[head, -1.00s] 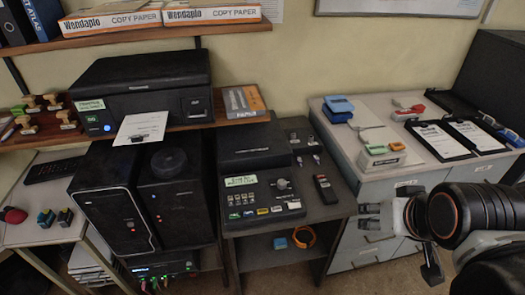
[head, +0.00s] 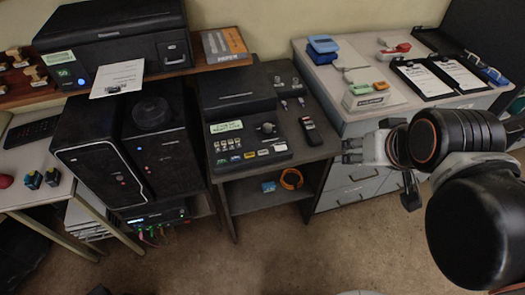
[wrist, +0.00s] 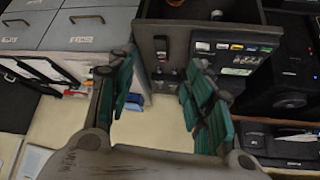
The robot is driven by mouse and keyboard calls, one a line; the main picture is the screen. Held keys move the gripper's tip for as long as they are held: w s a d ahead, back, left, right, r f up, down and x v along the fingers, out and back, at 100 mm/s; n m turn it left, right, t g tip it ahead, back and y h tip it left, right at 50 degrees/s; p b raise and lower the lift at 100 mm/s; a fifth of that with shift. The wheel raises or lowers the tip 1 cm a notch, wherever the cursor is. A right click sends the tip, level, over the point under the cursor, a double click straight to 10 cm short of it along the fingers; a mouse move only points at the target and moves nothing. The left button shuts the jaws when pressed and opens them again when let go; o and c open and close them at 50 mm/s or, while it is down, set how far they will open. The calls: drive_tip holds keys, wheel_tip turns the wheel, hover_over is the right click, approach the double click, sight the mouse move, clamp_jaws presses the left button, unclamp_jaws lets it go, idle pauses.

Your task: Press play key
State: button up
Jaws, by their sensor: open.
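The black dispatch console (head: 263,131) stands on the dark desk, with a pale green display (head: 226,127), a knob and a front row of coloured keys (head: 249,155). The key labels are too small to read, so I cannot tell which is play. The same key row shows in the wrist view (wrist: 237,47), upper right. My gripper (head: 352,150) is right of the console in the head view, apart from it. In the wrist view my gripper (wrist: 162,95) has its two green-padded fingers wide apart with nothing between them.
A black handset (head: 311,130) lies right of the console. A printer (head: 112,40) and black computer towers (head: 165,150) stand to the left. The grey cabinet (head: 340,110) at right holds a hole punch (head: 323,44) and clipboards (head: 424,78). An orange coil (head: 291,179) lies on the low shelf.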

clamp_jaws()
idle(1.2)
